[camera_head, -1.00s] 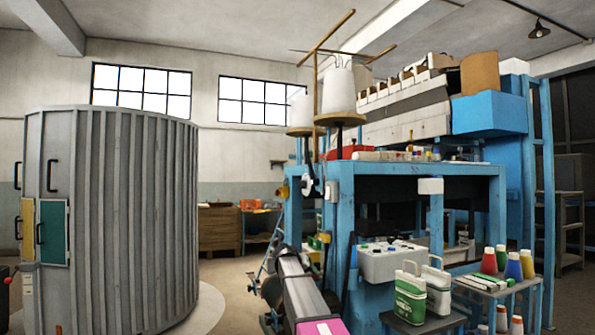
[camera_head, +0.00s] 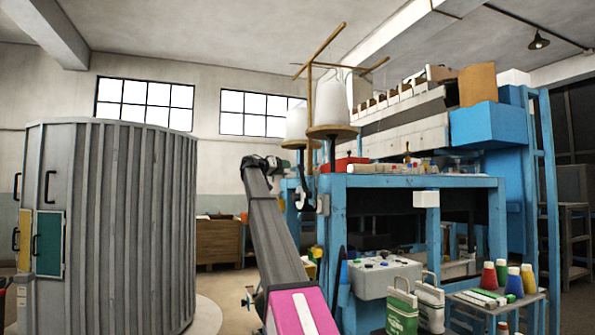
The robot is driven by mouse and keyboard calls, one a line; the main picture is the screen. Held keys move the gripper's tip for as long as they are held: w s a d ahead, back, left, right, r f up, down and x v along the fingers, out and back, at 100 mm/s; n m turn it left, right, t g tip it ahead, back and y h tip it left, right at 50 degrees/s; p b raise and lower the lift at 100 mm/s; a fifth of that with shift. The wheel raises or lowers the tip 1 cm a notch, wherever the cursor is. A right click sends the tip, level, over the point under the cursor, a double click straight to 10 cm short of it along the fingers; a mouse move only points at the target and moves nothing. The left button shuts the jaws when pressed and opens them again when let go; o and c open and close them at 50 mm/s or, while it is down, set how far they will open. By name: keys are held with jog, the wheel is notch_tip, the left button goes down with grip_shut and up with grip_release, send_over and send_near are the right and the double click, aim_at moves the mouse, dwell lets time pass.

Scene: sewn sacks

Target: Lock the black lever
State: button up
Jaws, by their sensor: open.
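I cannot tell which part is the black lever. Black curved handles show on the grey ribbed round housing (camera_head: 160,230) at the left: one on its upper wall (camera_head: 48,185) and one on its teal panel (camera_head: 37,246). My arm (camera_head: 275,245) rises from the bottom centre, with a pink cover near its base and a dark joint at its far upper end. I cannot make out my gripper or its fingers beyond that joint. No part of my arm shows against the housing.
A blue frame bench (camera_head: 425,182) stands close on the right, with white thread cones (camera_head: 335,98) above it. A grey box with buttons (camera_head: 385,278), a green-and-white can (camera_head: 401,312) and coloured cones (camera_head: 488,275) stand low at right. Floor shows between housing and bench.

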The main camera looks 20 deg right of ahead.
aim_at(299, 168)
jog(key=x, duration=1)
jog(key=shift+d+f, duration=0.1)
jog(key=shift+f, duration=0.05)
grip_shut()
